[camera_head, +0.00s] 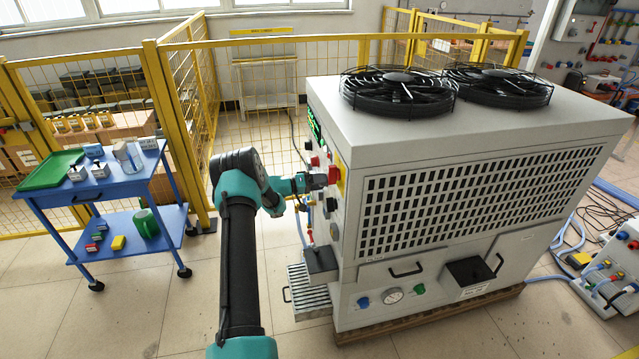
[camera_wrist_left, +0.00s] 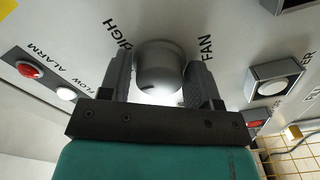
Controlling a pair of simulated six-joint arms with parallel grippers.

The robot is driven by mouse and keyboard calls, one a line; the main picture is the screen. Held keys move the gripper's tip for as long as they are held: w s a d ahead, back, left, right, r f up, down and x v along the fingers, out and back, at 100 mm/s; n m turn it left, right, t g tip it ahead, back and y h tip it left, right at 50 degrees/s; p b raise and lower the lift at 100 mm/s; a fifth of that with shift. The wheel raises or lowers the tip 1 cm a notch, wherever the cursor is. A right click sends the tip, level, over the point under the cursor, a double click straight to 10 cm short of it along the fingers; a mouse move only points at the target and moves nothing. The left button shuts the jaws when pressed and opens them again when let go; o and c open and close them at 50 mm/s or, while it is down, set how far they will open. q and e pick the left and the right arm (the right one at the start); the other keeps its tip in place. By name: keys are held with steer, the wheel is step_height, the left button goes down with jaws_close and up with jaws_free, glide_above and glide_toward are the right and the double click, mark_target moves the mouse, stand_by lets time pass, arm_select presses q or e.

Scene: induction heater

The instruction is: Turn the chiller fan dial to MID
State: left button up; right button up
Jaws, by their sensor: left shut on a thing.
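The chiller (camera_head: 480,200) is a large light-grey cabinet with two black fans on top. My left gripper (camera_head: 322,180) reaches its left side panel in the head view. In the left wrist view, a grey round fan dial (camera_wrist_left: 159,68) sits between the two fingers of my left gripper (camera_wrist_left: 160,82), which are shut on it. The words HIGH and FAN show beside the dial; the other position labels are hidden by the fingers. A small dark mark shows on the lower face of the dial. My right gripper is not in view.
A blue cart (camera_head: 110,188) stands at left, and a yellow mesh fence (camera_head: 285,75) runs behind.

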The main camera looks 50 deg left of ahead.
arm_select(q)
steer(key=shift+n, duration=0.3)
steer(key=o, duration=0.8)
steer(key=shift+c, duration=0.2)
steer(key=shift+s, duration=0.1)
steer(key=v, duration=1.7)
steer(key=shift+a, duration=0.15)
